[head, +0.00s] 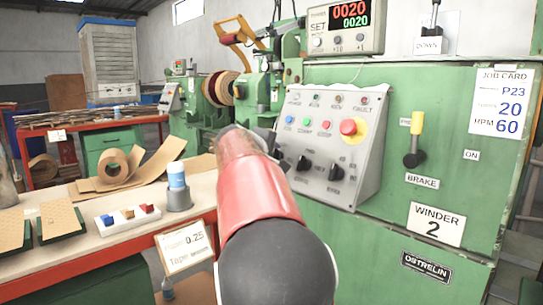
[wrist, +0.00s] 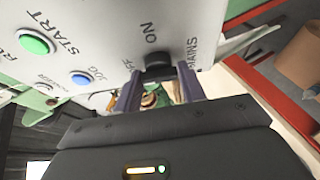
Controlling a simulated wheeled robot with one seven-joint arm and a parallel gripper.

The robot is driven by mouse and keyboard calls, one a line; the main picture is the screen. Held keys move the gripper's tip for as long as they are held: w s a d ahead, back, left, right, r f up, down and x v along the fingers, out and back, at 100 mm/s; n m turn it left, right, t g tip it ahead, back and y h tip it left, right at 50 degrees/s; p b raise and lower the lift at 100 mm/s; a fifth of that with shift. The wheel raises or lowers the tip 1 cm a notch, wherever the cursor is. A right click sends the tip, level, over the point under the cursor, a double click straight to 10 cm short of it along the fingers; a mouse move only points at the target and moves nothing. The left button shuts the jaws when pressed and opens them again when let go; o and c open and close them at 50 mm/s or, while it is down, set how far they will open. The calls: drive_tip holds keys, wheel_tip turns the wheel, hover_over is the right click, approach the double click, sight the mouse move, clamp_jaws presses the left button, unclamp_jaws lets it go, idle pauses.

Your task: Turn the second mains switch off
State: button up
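The mains switch (wrist: 158,65) is a black knob on a pale grey panel, with ON, OFF and MAINS lettering around it in the wrist view. Which way the knob points is hard to tell. My gripper (wrist: 160,88) is open, its two dark fingers apart with a gap between them. The fingertips are close to the knob, one on either side of its lower end; I cannot tell whether they touch it. In the head view my red arm hides most of the gripper and the mains switch on the control panel (head: 348,115) of the green WINDER 2 machine.
The panel also bears a red emergency button (head: 353,128), a green START button (wrist: 35,43), a blue JOG button (wrist: 80,77) and other black knobs (head: 304,163). A bench (head: 100,262) with small parts is at left.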

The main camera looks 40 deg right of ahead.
drive_tip(key=o, duration=0.4)
drive_tip(key=b+v, duration=0.1)
drive_tip(key=v, duration=0.7)
drive_tip(key=shift+f, duration=0.1)
